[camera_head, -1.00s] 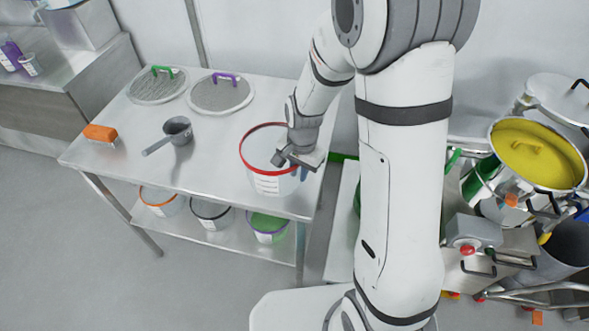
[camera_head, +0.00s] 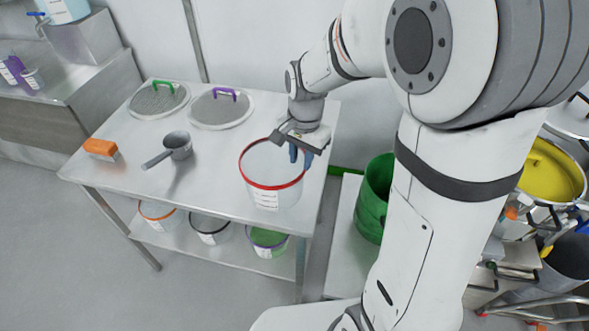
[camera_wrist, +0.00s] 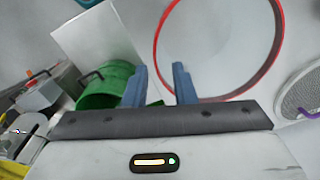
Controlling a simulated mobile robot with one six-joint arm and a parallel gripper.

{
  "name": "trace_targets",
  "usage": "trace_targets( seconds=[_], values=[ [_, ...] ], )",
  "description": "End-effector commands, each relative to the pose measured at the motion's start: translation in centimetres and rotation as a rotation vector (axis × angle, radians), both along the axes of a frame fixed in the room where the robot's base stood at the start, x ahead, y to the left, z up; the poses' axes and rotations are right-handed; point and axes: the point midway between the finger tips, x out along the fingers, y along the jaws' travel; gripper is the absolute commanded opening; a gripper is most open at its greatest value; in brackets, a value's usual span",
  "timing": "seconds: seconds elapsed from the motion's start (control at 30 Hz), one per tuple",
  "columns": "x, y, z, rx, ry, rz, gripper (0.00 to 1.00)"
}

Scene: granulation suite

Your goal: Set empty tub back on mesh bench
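The empty tub (camera_head: 285,196), white with a red rim, stands upright on the mesh bench (camera_head: 215,170), near its front right corner. Its pale inside shows no contents, and its red rim also shows in the wrist view (camera_wrist: 281,40). My gripper (camera_head: 300,155) is over the back right side of the tub's rim, with its blue fingers pointing down.
Two round mesh sieves, one with a green handle (camera_head: 158,98) and one with a purple handle (camera_head: 220,108), lie at the bench's back. A metal scoop (camera_head: 177,146) and orange brush (camera_head: 101,148) lie left. Several tubs stand on the lower shelf. A green bucket (camera_head: 372,205) stands right.

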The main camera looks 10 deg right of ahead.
Motion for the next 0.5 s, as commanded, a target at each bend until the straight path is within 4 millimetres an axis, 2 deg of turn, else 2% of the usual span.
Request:
trace_targets(
  seconds=[0.17, 0.27, 0.37, 0.5],
  values=[
    [-0.3, -0.3, 1.6, 0.0, -0.007, 0.011, 0.24],
    [-1.5, -1.4, 2.9, -0.002, -0.031, 0.061, 0.24],
    [-3.7, -3.1, 4.8, -0.012, -0.074, 0.158, 0.24],
    [-7.8, -5.7, 7.1, -0.042, -0.145, 0.329, 0.24]
  ],
)
